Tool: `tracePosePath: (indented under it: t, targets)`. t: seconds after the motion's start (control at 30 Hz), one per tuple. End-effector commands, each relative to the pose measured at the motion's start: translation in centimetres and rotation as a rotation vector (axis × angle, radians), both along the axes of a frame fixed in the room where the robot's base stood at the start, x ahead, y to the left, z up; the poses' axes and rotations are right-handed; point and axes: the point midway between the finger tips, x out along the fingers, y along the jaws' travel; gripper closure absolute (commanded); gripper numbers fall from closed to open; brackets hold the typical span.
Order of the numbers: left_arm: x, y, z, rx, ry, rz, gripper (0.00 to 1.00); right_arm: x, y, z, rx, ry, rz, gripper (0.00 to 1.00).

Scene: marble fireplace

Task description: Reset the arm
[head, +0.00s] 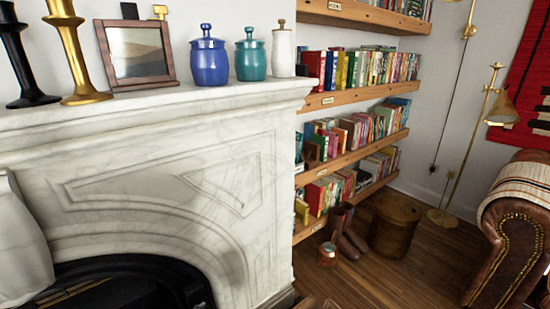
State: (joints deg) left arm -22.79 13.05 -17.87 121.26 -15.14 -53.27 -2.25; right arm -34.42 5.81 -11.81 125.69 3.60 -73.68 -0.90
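Neither of my grippers shows in the head view, so I cannot see whether they are open or shut, or whether they hold anything. The white marble fireplace (170,165) fills the left and middle of the view.
Wooden shelves (352,97) full of books line the wall right of the fireplace. A round brown container (395,222) and boots (350,238) stand on the wood floor below. A brass floor lamp (482,120) and brown leather sofa (515,240) are at right. Some floor between is clear.

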Motion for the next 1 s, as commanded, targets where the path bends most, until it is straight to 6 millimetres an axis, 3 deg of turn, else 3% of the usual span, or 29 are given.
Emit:
tracePosePath:
  t: [0.2,0.6,0.73,1.0]
  targets:
    - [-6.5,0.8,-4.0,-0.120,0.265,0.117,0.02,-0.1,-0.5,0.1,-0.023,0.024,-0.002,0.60]
    - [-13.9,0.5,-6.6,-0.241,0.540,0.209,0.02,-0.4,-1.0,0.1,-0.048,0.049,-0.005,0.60]
    - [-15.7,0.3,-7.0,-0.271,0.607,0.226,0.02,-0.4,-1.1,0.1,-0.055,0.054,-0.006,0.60]
    - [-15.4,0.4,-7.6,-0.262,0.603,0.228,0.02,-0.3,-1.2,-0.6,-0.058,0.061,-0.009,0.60]
